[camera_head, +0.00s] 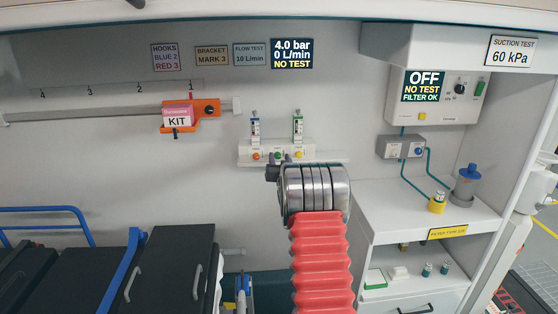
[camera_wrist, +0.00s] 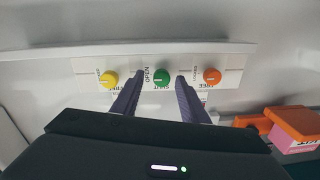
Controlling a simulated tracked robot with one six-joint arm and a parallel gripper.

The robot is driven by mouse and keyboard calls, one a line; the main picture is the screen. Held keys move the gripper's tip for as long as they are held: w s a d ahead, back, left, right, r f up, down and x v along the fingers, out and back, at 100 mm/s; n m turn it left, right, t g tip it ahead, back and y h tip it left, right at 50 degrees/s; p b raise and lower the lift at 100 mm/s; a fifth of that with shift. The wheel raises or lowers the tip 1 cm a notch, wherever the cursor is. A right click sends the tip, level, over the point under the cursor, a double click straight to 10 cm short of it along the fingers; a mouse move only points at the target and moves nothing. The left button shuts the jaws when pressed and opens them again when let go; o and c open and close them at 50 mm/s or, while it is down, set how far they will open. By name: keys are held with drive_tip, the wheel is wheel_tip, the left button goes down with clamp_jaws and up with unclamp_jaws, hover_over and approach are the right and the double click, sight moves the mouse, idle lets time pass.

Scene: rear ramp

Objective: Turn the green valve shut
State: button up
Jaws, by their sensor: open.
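The green valve (camera_wrist: 162,76) is a round knob in the middle of a white wall panel (camera_wrist: 230,74). In the head view the valve (camera_head: 277,155) shows small, just past my arm's end. A pale mark crosses its face roughly sideways in the wrist view; the exact setting is too small to tell. An "OPEN" label stands left of it. My gripper (camera_wrist: 161,79) is open, with one dark finger on each side of the valve in the wrist view. I cannot tell whether the fingers reach it or touch it.
A yellow knob (camera_wrist: 108,79) and an orange knob (camera_wrist: 212,76) flank the valve closely. An orange bracket with a pink kit (camera_head: 177,117) is to the left. The display (camera_head: 292,53) reads 0 L/min.

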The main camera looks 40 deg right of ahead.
drive_tip(key=shift+c, duration=0.2)
drive_tip(key=shift+d, duration=0.1)
drive_tip(key=c, duration=0.9)
clamp_jaws()
